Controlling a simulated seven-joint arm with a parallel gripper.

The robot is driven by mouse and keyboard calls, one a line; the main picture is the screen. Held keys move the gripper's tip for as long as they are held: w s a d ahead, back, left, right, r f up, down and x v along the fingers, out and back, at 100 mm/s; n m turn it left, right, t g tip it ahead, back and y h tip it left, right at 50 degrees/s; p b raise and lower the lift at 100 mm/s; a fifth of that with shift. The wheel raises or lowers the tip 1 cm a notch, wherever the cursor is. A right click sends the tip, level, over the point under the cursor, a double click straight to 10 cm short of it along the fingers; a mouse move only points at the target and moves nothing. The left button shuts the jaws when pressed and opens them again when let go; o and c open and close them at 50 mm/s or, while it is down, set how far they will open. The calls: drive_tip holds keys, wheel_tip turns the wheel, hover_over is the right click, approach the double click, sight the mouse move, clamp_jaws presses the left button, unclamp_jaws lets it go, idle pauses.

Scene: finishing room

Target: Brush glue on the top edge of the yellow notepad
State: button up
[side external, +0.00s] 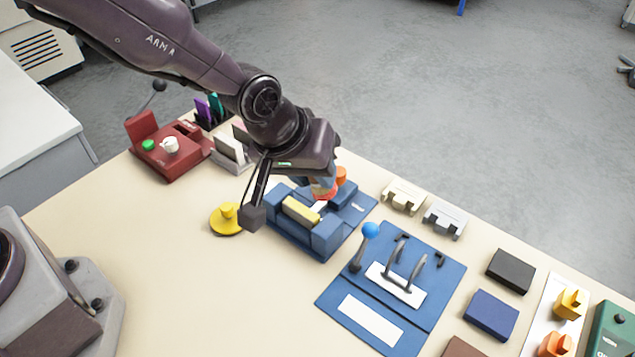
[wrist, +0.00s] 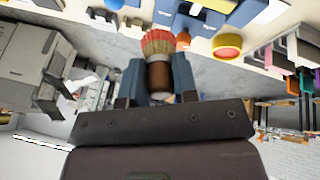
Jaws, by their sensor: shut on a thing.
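The yellow notepad (side external: 301,211) lies in a blue holder (side external: 326,240), between raised blue blocks. My gripper (side external: 322,180) is over the back part of this holder, partly hidden by my wrist. It is shut on a brush with a brown handle (wrist: 158,80) and reddish bristles (wrist: 158,43), held between the two blue fingers in the wrist view. In the side view the bristles are down close to the holder, behind the notepad. I cannot tell whether they touch the notepad.
A yellow disc with a knob (side external: 228,218) stands left of the holder. A blue board with a blue-knobbed lever (side external: 370,231) and grey handles lies to its right. A red stand (side external: 170,165) is at the far left. The front left of the table is clear.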

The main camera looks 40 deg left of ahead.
drive_tip(key=shift+w+a+r+n+y, duration=0.1)
drive_tip(key=shift+w+a+n+y, duration=0.15)
drive_tip(key=shift+n, duration=0.3)
drive_tip(key=shift+w+a+r+n+y, duration=0.1)
drive_tip(key=shift+a+n+y, duration=0.2)
drive_tip(key=shift+n, duration=0.85)
drive_tip(key=shift+y, duration=0.25)
drive_tip(key=shift+a+f, duration=0.1)
drive_tip(key=shift+f, duration=3.75)
drive_tip(key=shift+a+f, duration=0.15)
drive_tip(key=shift+a, duration=4.05)
drive_tip(key=shift+d, duration=4.15)
drive_tip(key=shift+d+r, duration=0.15)
drive_tip(key=shift+r, duration=0.9)
wheel_tip(320, 180, up, 6)
drive_tip(key=shift+f, duration=0.1)
